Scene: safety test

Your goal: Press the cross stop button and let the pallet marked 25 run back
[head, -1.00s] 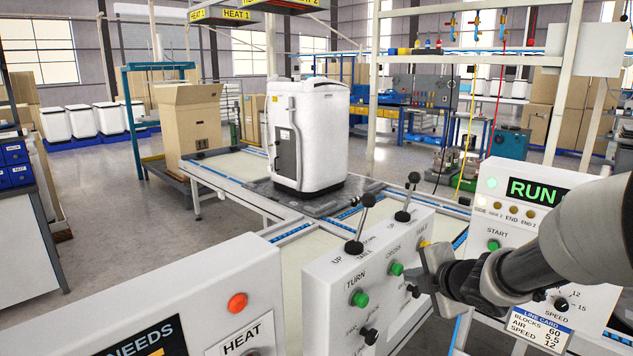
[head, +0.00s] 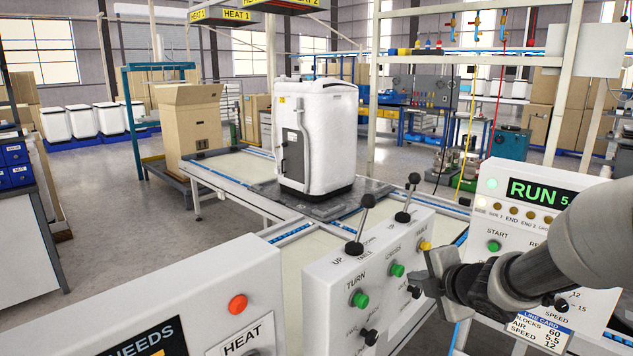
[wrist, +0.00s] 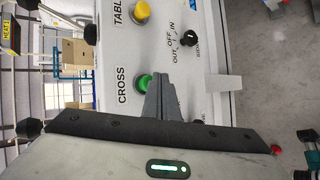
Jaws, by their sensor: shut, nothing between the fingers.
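My gripper (head: 432,276) is shut and empty, in front of the right part of the control panel (head: 330,270). In the wrist view its fingers (wrist: 160,92) lie just beside the green CROSS button (wrist: 145,82), covering the panel behind them. A white moulded unit (head: 325,130) stands upright on a dark pallet (head: 365,200) on the conveyor crossing. No number 25 is readable on the pallet.
A yellow TABLE button (wrist: 141,12) and a black selector (wrist: 189,38) are near my fingers. Two levers (head: 361,222) (head: 408,198) rise from the panel. The RUN display panel (head: 520,205) stands at right, partly behind my arm. An orange button (head: 238,304) is at lower left.

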